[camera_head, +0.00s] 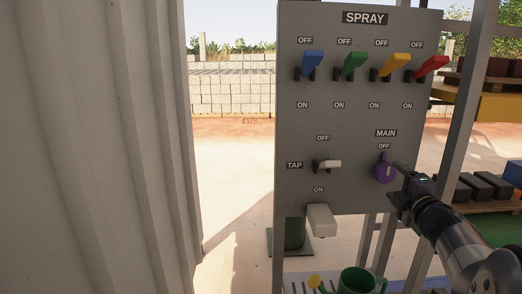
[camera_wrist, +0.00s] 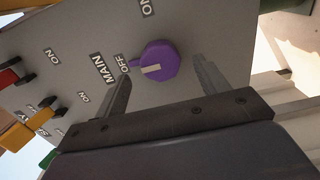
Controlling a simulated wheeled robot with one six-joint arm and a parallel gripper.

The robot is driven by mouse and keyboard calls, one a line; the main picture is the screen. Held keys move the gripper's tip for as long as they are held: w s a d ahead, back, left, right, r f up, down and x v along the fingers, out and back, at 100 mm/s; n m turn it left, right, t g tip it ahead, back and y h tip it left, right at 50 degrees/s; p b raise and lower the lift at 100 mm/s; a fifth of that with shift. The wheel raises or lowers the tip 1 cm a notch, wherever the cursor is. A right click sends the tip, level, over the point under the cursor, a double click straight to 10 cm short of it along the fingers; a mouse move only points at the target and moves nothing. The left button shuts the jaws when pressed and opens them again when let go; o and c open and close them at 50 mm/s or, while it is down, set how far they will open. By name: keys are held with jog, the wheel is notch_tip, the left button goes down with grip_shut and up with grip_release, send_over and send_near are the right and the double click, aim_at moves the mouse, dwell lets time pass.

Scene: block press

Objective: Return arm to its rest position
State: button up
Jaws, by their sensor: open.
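My gripper (camera_head: 398,182) is in front of the lower right of the grey panel (camera_head: 345,125), just right of the purple MAIN knob (camera_head: 385,172). In the wrist view, my gripper (camera_wrist: 162,72) is open, its two dark fingers on either side of the purple knob (camera_wrist: 159,61) with gaps, and nothing is held. The knob's pointer is toward the OFF label. Whether the fingertips reach past the knob's face is hard to tell. My arm comes in from the lower right of the head view.
Blue (camera_head: 312,62), green (camera_head: 353,63), yellow (camera_head: 394,66) and red (camera_head: 431,66) levers tilt up toward OFF. A white TAP lever (camera_head: 329,164) sticks out at left. A green watering can (camera_head: 357,281) stands below. A metal post (camera_head: 461,100) and shelves stand at right.

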aim_at(387, 176)
jog(key=s, duration=0.7)
jog(key=w, duration=1.1)
jog(key=shift+a+f+b, duration=0.1)
jog(key=shift+b, duration=0.25)
jog(key=shift+w+r+m+p, duration=0.2)
jog(key=shift+r+m+p, duration=0.1)
jog(key=shift+p, duration=0.25)
jog(key=m+p, duration=0.2)
jog(key=shift+s+m, duration=0.1)
jog(key=shift+m, duration=0.2)
jog(key=m+p, duration=0.5)
jog(key=m, duration=0.1)
jog(key=m+p, duration=0.4)
jog(key=shift+f, duration=0.15)
jog(key=m+p, duration=0.4)
jog(key=p, duration=0.2)
jog(key=shift+a+m, duration=0.1)
jog(key=shift+m, duration=0.3)
jog(key=shift+s+f, duration=0.15)
jog(key=shift+s, duration=1.45)
